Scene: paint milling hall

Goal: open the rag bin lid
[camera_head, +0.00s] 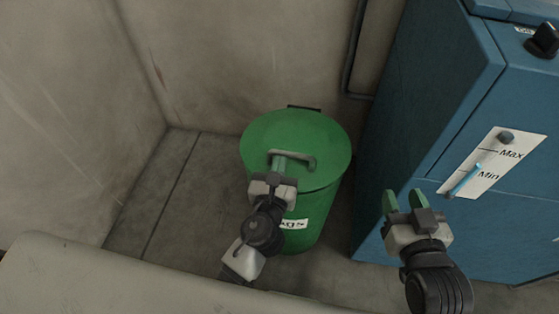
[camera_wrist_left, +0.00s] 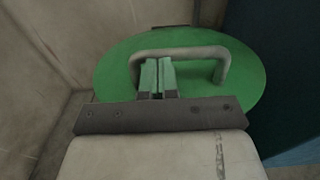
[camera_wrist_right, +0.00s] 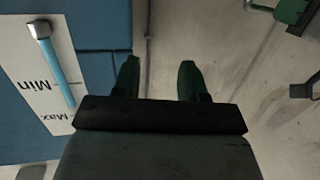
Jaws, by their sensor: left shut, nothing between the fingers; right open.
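The green rag bin (camera_head: 318,222) stands on the floor in the corner, with a partly covered white label on its front. Its round green lid (camera_head: 265,133) is closed, with a grey bar handle (camera_head: 304,160) on top. The lid (camera_wrist_left: 112,72) and handle (camera_wrist_left: 190,51) also show in the left wrist view. My left gripper (camera_head: 279,163) is shut with nothing between its fingers, its tips at the left part of the handle. I cannot tell whether they touch it. My right gripper (camera_head: 404,198) is open and empty, to the right of the bin and in front of the blue cabinet.
A blue cabinet (camera_head: 440,150) stands close to the right of the bin, with a Max/Min plate (camera_head: 505,152) and a light-blue lever (camera_head: 463,181). A dark pipe (camera_head: 351,60) runs down the back wall. A pale surface (camera_head: 110,285) crosses the front left. The floor left of the bin is clear.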

